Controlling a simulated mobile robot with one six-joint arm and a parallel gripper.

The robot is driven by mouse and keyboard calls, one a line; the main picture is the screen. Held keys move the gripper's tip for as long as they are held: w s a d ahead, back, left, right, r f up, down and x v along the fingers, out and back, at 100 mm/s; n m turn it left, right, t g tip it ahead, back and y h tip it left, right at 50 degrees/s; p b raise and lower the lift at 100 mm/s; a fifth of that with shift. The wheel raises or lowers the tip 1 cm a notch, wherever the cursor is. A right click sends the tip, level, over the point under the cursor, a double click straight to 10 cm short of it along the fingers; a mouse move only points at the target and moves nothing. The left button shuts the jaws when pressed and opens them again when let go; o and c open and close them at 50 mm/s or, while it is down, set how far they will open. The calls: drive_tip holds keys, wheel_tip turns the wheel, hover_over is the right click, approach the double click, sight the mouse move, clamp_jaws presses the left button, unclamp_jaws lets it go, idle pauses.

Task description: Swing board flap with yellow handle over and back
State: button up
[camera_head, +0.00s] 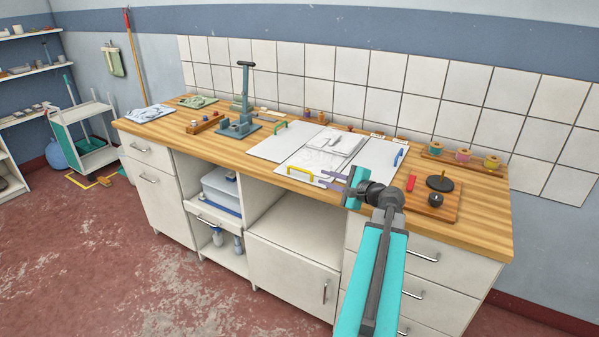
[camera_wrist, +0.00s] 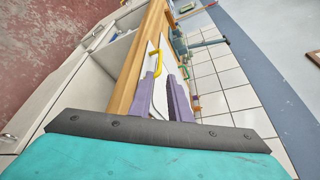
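A white folding board (camera_head: 275,146) lies on the wooden worktop, with several flaps. The yellow handle (camera_head: 303,172) stands on the front flap (camera_head: 295,163), close to the worktop's front edge. It also shows in the wrist view (camera_wrist: 157,62), just beyond the fingertips and towards the left finger. My gripper (camera_head: 333,180) is just right of the yellow handle, low over the front edge, pointing left. Its two purple fingers (camera_wrist: 164,85) are apart with nothing seen between them. The front flap lies flat.
A green handle (camera_head: 281,127) and a blue handle (camera_head: 398,157) stand on other flaps. A grey lever press (camera_head: 242,105) is at the left. A wooden tray with dark round parts (camera_head: 438,200) is at the right, thread spools (camera_head: 463,156) behind it. Open shelves lie below the worktop.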

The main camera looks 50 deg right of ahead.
sight(301, 170)
drive_tip(key=p+x, duration=0.3)
drive_tip(key=x, duration=1)
drive_tip(key=shift+w+f, duration=0.15)
drive_tip(key=shift+w, duration=0.2)
clamp_jaws()
